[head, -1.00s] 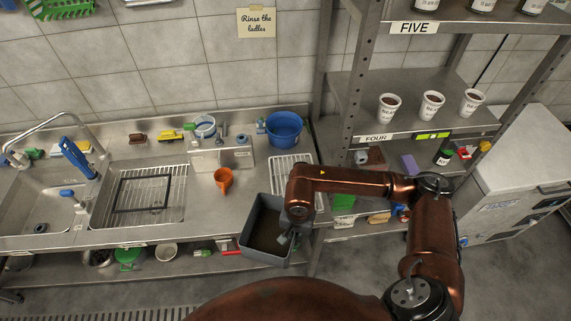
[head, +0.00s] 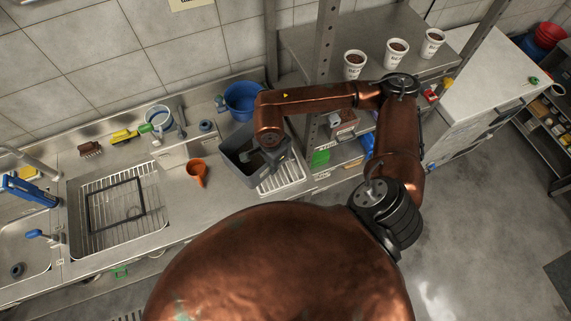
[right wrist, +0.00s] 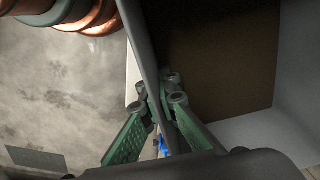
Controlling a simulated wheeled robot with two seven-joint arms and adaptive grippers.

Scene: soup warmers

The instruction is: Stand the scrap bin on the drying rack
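The scrap bin (head: 240,172) is a grey, open-topped rectangular box with a brownish inside. In the head view it is slightly tilted and overlaps the left and back part of the white slatted drying rack (head: 289,178) on the counter. I cannot tell whether it touches the rack. My right gripper (head: 272,157) is at the bin's right wall. In the right wrist view the green fingers (right wrist: 170,100) are closed on that wall, with the bin's inside (right wrist: 215,60) to the right. My left gripper is not in view.
An orange funnel-like cup (head: 197,172) stands left of the bin, and a blue bucket (head: 241,100) stands behind it. The shelf unit's post (head: 323,60) rises close on the right. A sink with a wire grid (head: 120,208) lies left.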

